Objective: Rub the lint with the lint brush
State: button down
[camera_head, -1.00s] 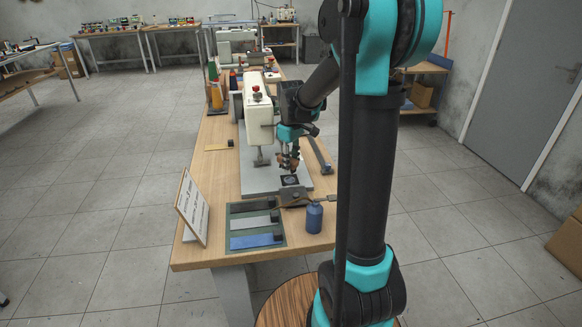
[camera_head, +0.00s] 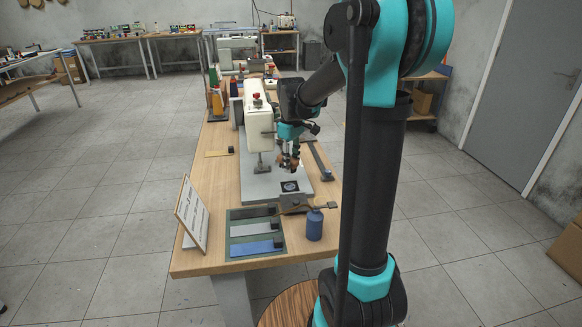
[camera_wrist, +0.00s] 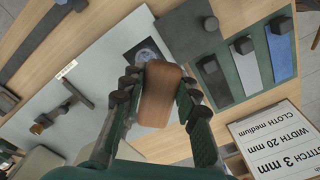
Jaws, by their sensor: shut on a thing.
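My gripper (camera_wrist: 160,82) is shut on the lint brush (camera_wrist: 157,100), a brown rounded block held between its two dark fingers in the wrist view. A dark square with a round pale grey patch, seemingly the lint (camera_wrist: 147,52), lies on the grey machine plate (camera_wrist: 95,95), just beyond the brush. In the head view the lint patch (camera_head: 290,186) shows uncovered, and my gripper (camera_head: 288,162) is just behind it, low over the plate. The brush's underside is hidden, so I cannot tell whether it touches the plate.
A white sewing machine (camera_head: 258,120) stands left of my gripper. A blue bottle (camera_head: 314,226), a green tray (camera_head: 232,240) with coloured strips and a standing sign (camera_head: 192,213) are at the table's near end. Thread spools (camera_head: 217,100) stand farther back.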

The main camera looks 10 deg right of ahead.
jog(key=shift+s+d+f+g, duration=0.3)
jog(key=shift+f+g, duration=0.1)
jog(key=shift+f, duration=0.2)
jog(key=shift+s+d+f+g, duration=0.15)
jog(key=shift+d+f+g, duration=0.1)
jog(key=shift+f+g, duration=0.25)
